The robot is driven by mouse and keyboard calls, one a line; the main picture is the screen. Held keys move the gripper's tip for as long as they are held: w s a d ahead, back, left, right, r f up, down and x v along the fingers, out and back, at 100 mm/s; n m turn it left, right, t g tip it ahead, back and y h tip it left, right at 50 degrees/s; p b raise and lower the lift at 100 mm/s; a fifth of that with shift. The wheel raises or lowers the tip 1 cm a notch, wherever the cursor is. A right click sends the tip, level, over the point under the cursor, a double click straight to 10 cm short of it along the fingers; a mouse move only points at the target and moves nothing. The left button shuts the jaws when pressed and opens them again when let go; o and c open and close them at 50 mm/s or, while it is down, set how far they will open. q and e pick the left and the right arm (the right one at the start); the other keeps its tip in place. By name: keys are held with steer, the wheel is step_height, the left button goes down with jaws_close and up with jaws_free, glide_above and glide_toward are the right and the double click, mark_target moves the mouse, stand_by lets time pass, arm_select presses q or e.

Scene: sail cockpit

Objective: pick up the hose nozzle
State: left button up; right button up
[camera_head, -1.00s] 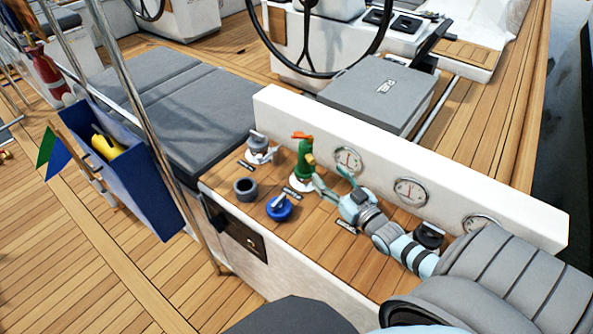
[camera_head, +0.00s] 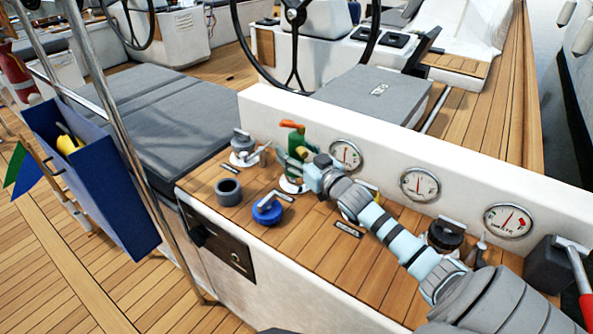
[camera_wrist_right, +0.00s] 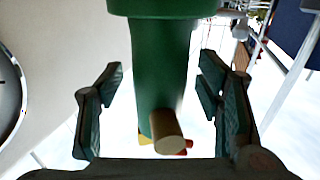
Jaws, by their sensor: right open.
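The hose nozzle (camera_head: 297,142) is green with an orange lever on top. It stands upright on a small white base (camera_head: 292,186) on the wooden ledge, in front of the gauge panel. My right gripper (camera_head: 296,164) reaches it from the right, its fingers beside the green body and partly hiding its lower part. In the right wrist view the green nozzle body (camera_wrist_right: 160,65) lies between the two spread fingers of my right gripper (camera_wrist_right: 162,85), with gaps on both sides. A tan round stub sticks out toward the camera. My left gripper is not seen.
On the ledge, a grey winch (camera_head: 243,148), a dark grey ring (camera_head: 229,191) and a blue-topped object (camera_head: 267,209) stand left of the nozzle. A white panel with gauges (camera_head: 420,184) runs behind.

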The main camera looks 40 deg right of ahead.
steer(key=shift+r, duration=0.1)
steer(key=c, duration=0.6)
jaws_close()
steer(key=shift+r+p, duration=0.35)
steer(key=shift+r, duration=0.2)
step_height(320, 180, up, 22)
steer(key=p, duration=1)
